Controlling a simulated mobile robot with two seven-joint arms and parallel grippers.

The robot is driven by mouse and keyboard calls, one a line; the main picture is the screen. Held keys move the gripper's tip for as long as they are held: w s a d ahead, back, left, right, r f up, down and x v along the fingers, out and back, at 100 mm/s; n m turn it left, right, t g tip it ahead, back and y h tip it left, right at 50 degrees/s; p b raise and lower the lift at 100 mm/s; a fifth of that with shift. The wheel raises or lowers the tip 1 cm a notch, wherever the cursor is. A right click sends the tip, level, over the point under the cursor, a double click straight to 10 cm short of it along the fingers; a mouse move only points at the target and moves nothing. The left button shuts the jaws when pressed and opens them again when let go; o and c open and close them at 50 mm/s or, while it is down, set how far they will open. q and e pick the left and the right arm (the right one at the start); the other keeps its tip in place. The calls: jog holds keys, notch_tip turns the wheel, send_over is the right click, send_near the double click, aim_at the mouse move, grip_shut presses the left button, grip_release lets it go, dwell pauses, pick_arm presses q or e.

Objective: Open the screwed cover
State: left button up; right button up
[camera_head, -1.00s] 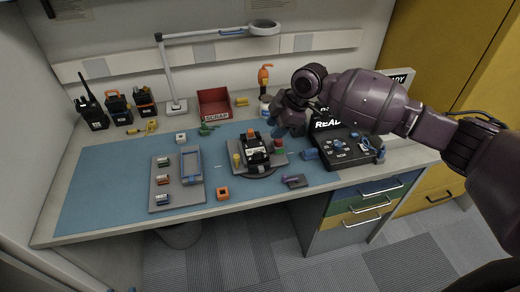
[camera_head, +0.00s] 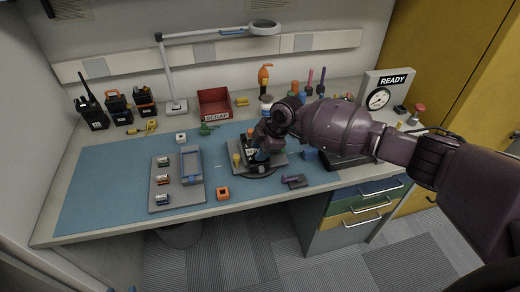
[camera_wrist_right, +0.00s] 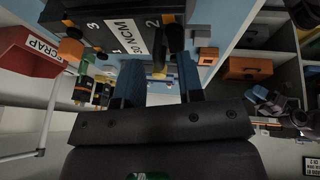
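The dark radio (camera_head: 251,154) sits in a grey fixture (camera_head: 238,171) on the blue mat, partly hidden by my right gripper. My right gripper (camera_head: 262,148) is at the radio's right side in the head view. My left gripper is not in view.
A red scrap bin (camera_head: 214,103) stands behind. Upright coloured tool handles (camera_head: 309,82) and a "READY" gauge panel (camera_head: 384,94) are at the back right. A parts tray (camera_head: 177,180) and an orange block (camera_head: 222,193) lie left and in front. The left mat is clear.

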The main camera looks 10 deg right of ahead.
jog(key=shift+f, duration=0.1)
jog(key=shift+c, duration=0.3)
jog(key=c, duration=0.5)
grip_shut()
